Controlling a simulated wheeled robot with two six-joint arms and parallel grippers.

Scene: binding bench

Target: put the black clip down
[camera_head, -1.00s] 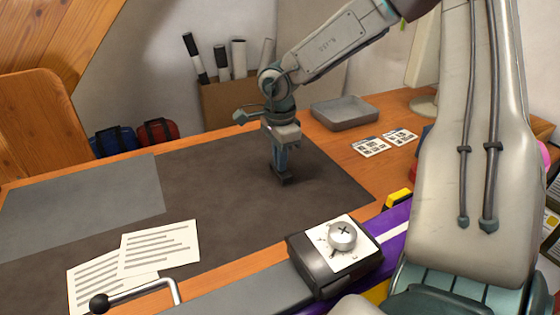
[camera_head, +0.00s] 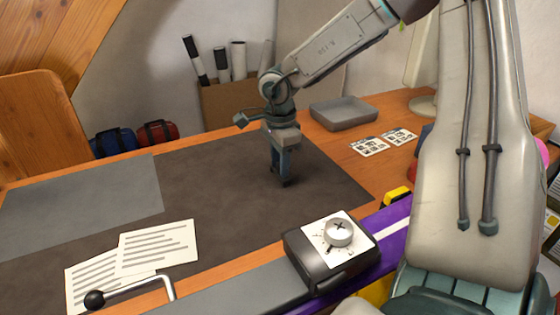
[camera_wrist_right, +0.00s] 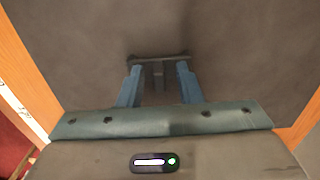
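The black clip (camera_wrist_right: 158,58) shows in the right wrist view as a dark bar spanning the fingertips, with a narrow part rising between the fingers. My right gripper (camera_wrist_right: 158,73) has its two blue fingers apart, one at each end of the clip, and appears shut on it. In the head view my right gripper (camera_head: 283,174) points straight down over the dark mat (camera_head: 215,205), its tips at or just above the surface. The clip is mostly hidden there by the fingers. My left gripper is not in view.
A grey tray (camera_head: 343,115) and printed cards (camera_head: 369,147) lie right of the mat. Printed sheets (camera_head: 158,247), a crank handle (camera_head: 130,294) and a dark box with a dial (camera_head: 335,257) are in front. The mat around the gripper is clear.

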